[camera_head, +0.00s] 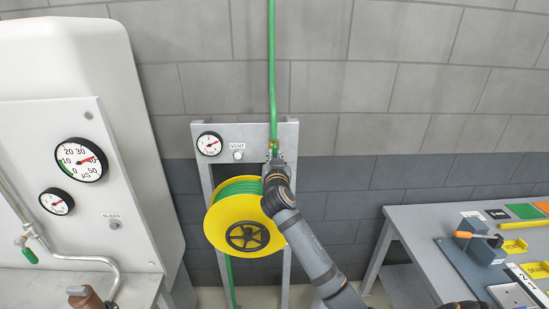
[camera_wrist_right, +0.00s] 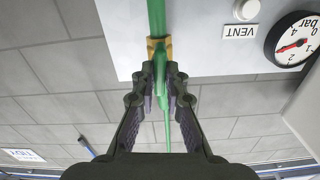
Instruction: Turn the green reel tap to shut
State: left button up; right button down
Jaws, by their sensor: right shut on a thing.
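The green reel tap (camera_head: 274,145) is a small brass fitting with a green lever on the grey panel above the hose reel (camera_head: 218,217). My right gripper (camera_head: 275,158) is at the tap and covers most of it in the head view. In the right wrist view, which is upside down, my right gripper (camera_wrist_right: 161,78) is shut on the green lever (camera_wrist_right: 162,86), just beside the brass body (camera_wrist_right: 152,48). The lever's exact angle is hard to tell behind the fingers.
A pressure gauge (camera_head: 209,144) and a VENT button (camera_head: 238,155) sit left of the tap. A green pipe (camera_head: 271,70) runs up the wall. A white cabinet (camera_head: 60,70) stands at left, and a grey bench (camera_head: 420,222) with parts at right.

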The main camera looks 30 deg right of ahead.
jog(key=shift+f+m+b, duration=0.15)
jog(key=shift+m+b, duration=1.35)
jog(key=shift+b, duration=0.2)
jog(key=shift+m, duration=0.3)
jog(key=shift+m+b, duration=0.5)
jog(key=shift+b, duration=0.55)
jog(key=m+b, duration=0.2)
jog(key=b, duration=0.1)
jog(key=shift+m, duration=0.3)
jog(key=shift+m+b, duration=0.35)
jog(key=shift+m, duration=0.15)
